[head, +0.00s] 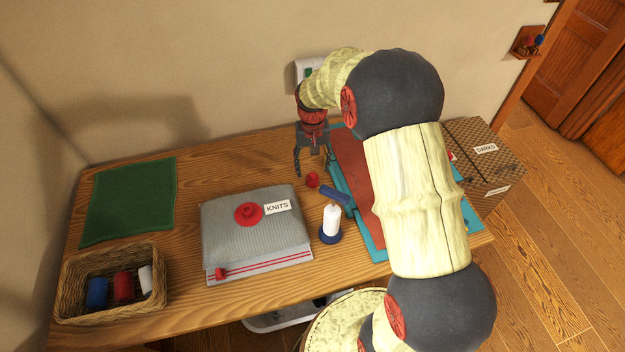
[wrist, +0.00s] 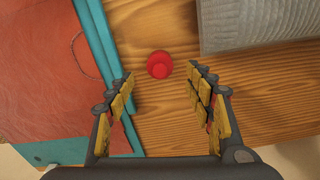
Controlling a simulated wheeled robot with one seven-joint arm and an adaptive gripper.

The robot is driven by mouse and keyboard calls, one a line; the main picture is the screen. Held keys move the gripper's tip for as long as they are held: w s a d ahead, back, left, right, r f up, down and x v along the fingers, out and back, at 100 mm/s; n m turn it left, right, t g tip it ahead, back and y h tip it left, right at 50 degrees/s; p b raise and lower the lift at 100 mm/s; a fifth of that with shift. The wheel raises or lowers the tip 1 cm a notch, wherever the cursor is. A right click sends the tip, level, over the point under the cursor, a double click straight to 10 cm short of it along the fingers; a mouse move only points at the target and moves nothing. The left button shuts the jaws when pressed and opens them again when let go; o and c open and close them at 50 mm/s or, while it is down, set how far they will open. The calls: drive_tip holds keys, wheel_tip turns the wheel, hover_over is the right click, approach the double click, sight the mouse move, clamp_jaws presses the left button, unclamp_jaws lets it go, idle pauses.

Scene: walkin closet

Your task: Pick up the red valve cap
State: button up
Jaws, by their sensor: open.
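A small round red cap (head: 312,179) lies on the wooden table, between the grey folded knit and the teal-edged board. It also shows in the wrist view (wrist: 159,65), on bare wood, just beyond the fingertips and roughly centred between them. My gripper (head: 312,165) is over the back of the table, pointing down, close to the cap. In the wrist view my gripper (wrist: 160,88) is open, with nothing between its yellow-padded fingers. A larger red wheel-like piece (head: 249,212) sits on the grey folded knit (head: 225,235), and a small red piece (head: 221,272) is at its front edge.
The teal-edged board (wrist: 96,35) with its red-brown sheet is left of the cap in the wrist view. A blue cylinder (head: 334,195) and a white spool on a blue base (head: 331,222) stand nearby. A wicker basket (head: 75,305) and green cloth (head: 130,200) are left.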

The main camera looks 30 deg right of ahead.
sight(312, 174)
wheel_tip(312, 174, down, 6)
drive_tip(key=shift+r+b, duration=0.1)
drive_tip(key=shift+b, duration=1.05)
drive_tip(key=shift+c, duration=1.2)
drive_tip(key=c, duration=0.7)
